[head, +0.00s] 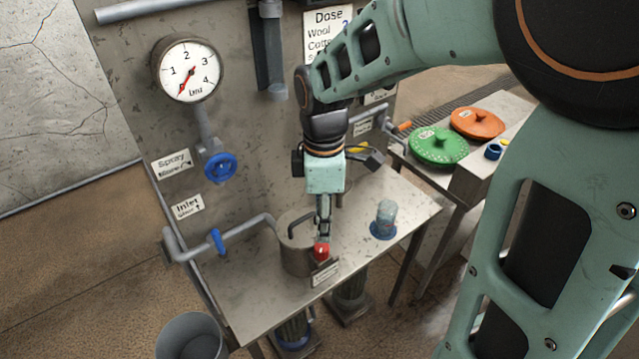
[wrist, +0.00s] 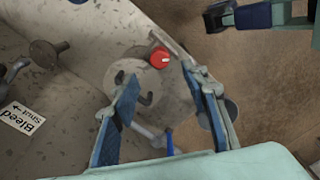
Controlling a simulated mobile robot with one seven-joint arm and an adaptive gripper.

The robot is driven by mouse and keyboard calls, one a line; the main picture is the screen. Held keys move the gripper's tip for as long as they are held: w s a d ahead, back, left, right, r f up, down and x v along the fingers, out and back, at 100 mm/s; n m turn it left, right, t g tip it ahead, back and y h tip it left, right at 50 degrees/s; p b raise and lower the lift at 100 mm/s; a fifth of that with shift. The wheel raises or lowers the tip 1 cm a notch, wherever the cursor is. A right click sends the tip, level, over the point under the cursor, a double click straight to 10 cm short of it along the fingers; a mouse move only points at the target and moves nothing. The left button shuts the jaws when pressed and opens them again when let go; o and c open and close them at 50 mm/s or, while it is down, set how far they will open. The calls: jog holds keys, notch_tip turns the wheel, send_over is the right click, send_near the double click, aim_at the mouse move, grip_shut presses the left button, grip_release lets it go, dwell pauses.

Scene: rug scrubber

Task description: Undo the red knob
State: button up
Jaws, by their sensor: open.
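The red knob (head: 321,251) sits on the front side of a grey metal pot (head: 293,258) on the steel table, just behind a small white label. In the wrist view the red knob (wrist: 160,58) shows as a round cap with a small white mark, near the pot (wrist: 128,69). My gripper (head: 323,236) points down, its fingers right over the knob. In the wrist view my gripper (wrist: 160,74) is open and empty, with the knob seen between and slightly beyond the fingertips. I cannot tell whether a finger touches it.
A pipe with a blue handle (head: 217,240) runs into the pot from the left. A clear-topped blue item (head: 385,220) stands right of the pot. A gauge (head: 186,69) and blue valve wheel (head: 220,167) are on the back panel. Green (head: 438,146) and orange (head: 478,123) lids lie right.

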aim_at(322, 247)
notch_tip(322, 247, down, 8)
jog(key=shift+f+b, duration=0.25)
jog(key=shift+b, duration=0.35)
grip_shut()
